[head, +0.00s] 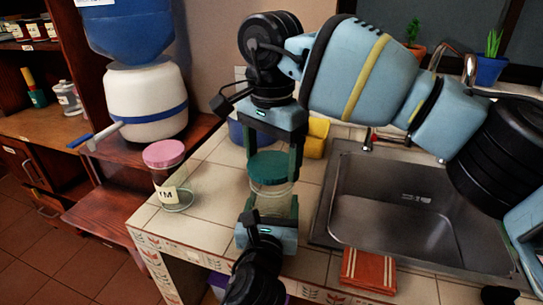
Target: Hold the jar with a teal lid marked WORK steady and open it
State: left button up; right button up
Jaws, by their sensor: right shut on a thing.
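The jar with the teal lid (275,170) stands upright on the tiled counter, left of the sink. Its clear glass body (273,203) shows below the lid. No WORK label can be read from here. My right gripper (274,168) points down from above, shut on the jar at its lid, one finger on each side. The lid sits on the jar. My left gripper (273,202) reaches in from the front edge, its fingers on either side of the glass body. Whether they press on the glass cannot be told.
A pink-lidded jar (165,164) with a partly readable label stands to the left. The steel sink (415,205) is close on the right. A yellow sponge (316,138) and a blue object (238,132) lie behind.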

aim_at(272, 164)
jog(key=shift+r, duration=2)
pick_arm(q)
jog(key=o, duration=2)
jog(key=shift+c, duration=0.2)
jog(key=s+a, duration=0.1)
jog(key=s, duration=1.1)
jog(key=shift+a+p, duration=0.35)
jog(key=shift+p, duration=0.05)
pick_arm(e)
jog(key=shift+s+r, duration=0.1)
jog(key=shift+r, duration=0.6)
